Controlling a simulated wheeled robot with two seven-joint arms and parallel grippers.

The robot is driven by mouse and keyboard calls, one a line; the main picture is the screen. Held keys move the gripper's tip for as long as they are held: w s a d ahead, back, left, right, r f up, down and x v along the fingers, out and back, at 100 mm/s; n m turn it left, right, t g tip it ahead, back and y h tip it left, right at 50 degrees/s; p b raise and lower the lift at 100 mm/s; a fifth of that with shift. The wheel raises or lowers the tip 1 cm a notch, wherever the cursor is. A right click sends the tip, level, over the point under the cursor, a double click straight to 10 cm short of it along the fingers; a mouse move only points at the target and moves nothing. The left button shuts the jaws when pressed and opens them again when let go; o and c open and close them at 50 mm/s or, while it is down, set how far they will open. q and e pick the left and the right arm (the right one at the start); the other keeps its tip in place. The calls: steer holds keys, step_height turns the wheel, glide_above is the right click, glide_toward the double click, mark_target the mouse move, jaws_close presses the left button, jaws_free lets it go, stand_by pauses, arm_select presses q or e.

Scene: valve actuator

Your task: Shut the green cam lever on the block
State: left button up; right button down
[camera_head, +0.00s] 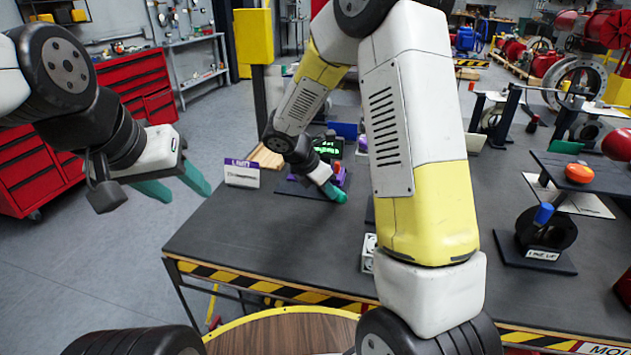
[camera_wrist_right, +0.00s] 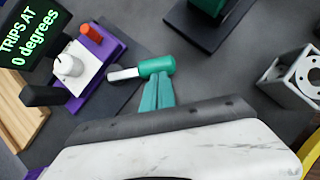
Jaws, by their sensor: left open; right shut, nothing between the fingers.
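The purple block (camera_wrist_right: 92,62) stands on a dark plate at the left of the right wrist view, with a white knob and an orange peg on it. What looks like the green cam lever (camera_wrist_right: 156,66) sticks out from the block's side on a pale shank. My right gripper (camera_wrist_right: 160,80) is shut and empty, its teal fingertips at the lever's green end; whether they touch I cannot tell. In the head view my right gripper (camera_head: 334,190) is beside the purple block (camera_head: 346,177) and partly hides it. My left gripper (camera_head: 178,188) is open and empty, left of the table.
A sign reading "TRIPS AT 0 degrees" (camera_wrist_right: 30,38) stands by the block. A grey bracket (camera_wrist_right: 291,80) and another dark plate (camera_wrist_right: 208,28) lie to the right. A labelled card (camera_head: 242,173) stands on the table's left. My right arm hides the table's middle.

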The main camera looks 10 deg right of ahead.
mark_target(341, 192)
steer(key=d+n, duration=0.1)
steer(key=d+n+t, duration=0.1)
steer(key=n+y, duration=0.1)
steer(key=shift+w+d+n, duration=0.3)
steer(key=shift+d, duration=0.1)
steer(key=shift+w+d, duration=0.25)
steer(key=shift+d, duration=0.25)
